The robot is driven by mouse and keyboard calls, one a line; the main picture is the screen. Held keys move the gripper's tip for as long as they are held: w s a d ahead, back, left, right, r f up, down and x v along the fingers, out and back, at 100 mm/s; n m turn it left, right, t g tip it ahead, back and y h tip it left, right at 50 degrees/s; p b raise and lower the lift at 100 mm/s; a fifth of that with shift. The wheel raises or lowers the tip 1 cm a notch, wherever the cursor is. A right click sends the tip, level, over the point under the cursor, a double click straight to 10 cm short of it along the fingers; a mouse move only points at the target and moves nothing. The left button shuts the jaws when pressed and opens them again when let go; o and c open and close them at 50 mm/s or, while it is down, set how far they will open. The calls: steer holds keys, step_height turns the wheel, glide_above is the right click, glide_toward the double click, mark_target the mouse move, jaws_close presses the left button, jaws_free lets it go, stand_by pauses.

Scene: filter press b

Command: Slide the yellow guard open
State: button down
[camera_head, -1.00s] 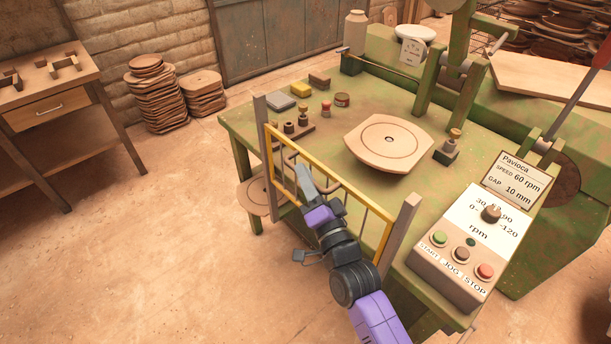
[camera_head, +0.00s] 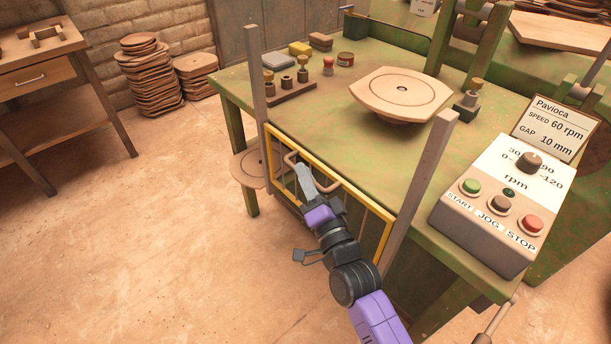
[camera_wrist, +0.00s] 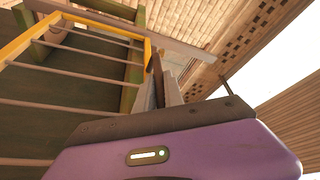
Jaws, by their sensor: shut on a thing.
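The yellow guard (camera_head: 345,181) is a yellow frame with thin grey bars. It sits between two upright grey posts at the near edge of the green table. Its top rail is well below the post tops, about level with the table top. A bent tan handle (camera_head: 290,157) sticks out on its near side. My gripper (camera_head: 303,181) is shut on this handle, in front of the guard. In the wrist view the yellow guard (camera_wrist: 105,28) fills the upper left, beside the gripper fingers (camera_wrist: 160,92).
The left post (camera_head: 256,75) and right post (camera_head: 425,180) rise above the guard. The green table (camera_head: 385,140) carries a round wooden plate (camera_head: 402,92) and, at right, a control box (camera_head: 485,225). The floor (camera_head: 150,260) at left is clear.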

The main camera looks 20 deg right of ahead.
steer(key=shift+f, duration=0.15)
steer(key=c, duration=1.5)
jaws_free()
steer(key=shift+o, duration=0.2)
steer(key=v, duration=0.7)
steer(key=shift+s, duration=0.45)
steer(key=s+r+n+g+p, duration=0.25)
steer(key=s+n+p, duration=0.4)
steer(key=s, duration=1.35)
steer(key=s+r+n+g+p, duration=0.1)
steer(key=s+r+n+p, duration=0.1)
steer(key=s+r, duration=0.3)
steer(key=s+r+n+g+p, duration=0.2)
steer(key=s+r+n+p, duration=0.1)
steer(key=s, duration=0.7)
steer(key=shift+r+p, duration=0.35)
steer(key=shift+r, duration=0.55)
